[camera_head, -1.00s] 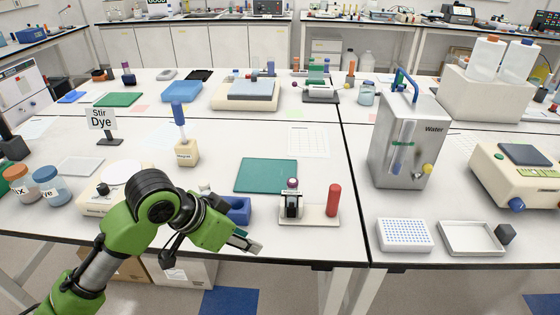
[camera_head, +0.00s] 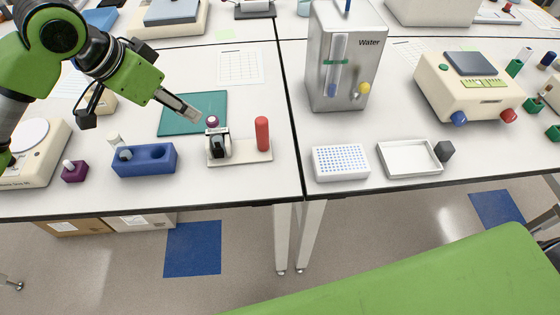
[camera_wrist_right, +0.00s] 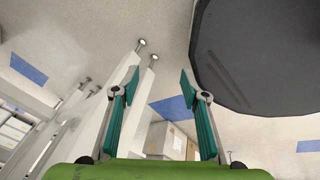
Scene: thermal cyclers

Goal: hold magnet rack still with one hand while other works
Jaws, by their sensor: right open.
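The piece that looks like the magnet rack (camera_head: 240,155) is a low white base near the table's front edge. It bears a silver and black holder with a purple-capped tube on the left and an upright red cylinder (camera_head: 262,134) on the right. My left gripper (camera_head: 189,111) is above the teal mat, up and left of the holder, pointing down toward it. It appears apart from the rack, and whether its fingers are parted is unclear. My right gripper (camera_wrist_right: 160,78) is open and empty in the right wrist view, with floor and table legs beyond it.
A blue block with wells (camera_head: 158,171) stands left of the rack. A white tip box (camera_head: 341,176), an empty white tray (camera_head: 430,171) and a steel water tank (camera_head: 318,85) stand to the right. The teal mat (camera_head: 177,126) lies behind.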

